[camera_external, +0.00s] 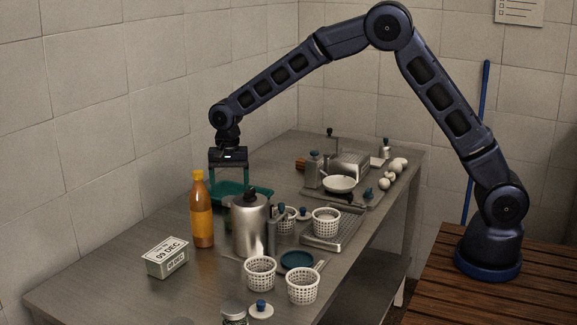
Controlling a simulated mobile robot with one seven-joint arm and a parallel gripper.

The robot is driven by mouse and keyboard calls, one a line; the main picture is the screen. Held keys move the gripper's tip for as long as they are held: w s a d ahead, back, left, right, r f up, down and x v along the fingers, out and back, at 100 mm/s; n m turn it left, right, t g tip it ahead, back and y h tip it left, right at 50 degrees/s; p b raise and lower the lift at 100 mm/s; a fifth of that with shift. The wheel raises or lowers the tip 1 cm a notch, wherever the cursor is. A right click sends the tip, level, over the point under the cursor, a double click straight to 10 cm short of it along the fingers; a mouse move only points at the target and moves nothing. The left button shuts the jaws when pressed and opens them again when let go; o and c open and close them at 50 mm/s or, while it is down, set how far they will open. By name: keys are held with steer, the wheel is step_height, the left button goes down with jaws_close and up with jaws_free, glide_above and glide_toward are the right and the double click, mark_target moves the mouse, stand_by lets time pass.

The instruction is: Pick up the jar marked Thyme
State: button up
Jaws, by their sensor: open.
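No label reading Thyme can be made out, so I cannot tell which jar is the Thyme one. A small glass jar (234,313) stands at the table's near edge, cut off by the bottom of the picture. A greyish container with a teal top (313,170) stands further back, left of a white bowl. My gripper (229,180) points down above or just behind a dark green tray (262,190). Its two green fingers are apart, and nothing is seen between them. The tray's contents are partly hidden by a metal canister and an orange bottle.
The metal canister (251,224) and orange bottle (202,212) stand tall in front of my gripper. White perforated baskets (303,286) stand front right. A date box (167,258) sits left. White round items (391,173) lie back right. The table's left front (110,285) is clear.

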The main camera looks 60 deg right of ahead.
step_height(320, 180, down, 10)
steer(key=shift+w+d+r, duration=0.1)
steer(key=shift+d+r, duration=0.05)
steer(key=shift+r, duration=0.1)
steer(key=shift+c, duration=0.5)
steer(key=shift+r, duration=0.1)
steer(key=c, duration=1.1)
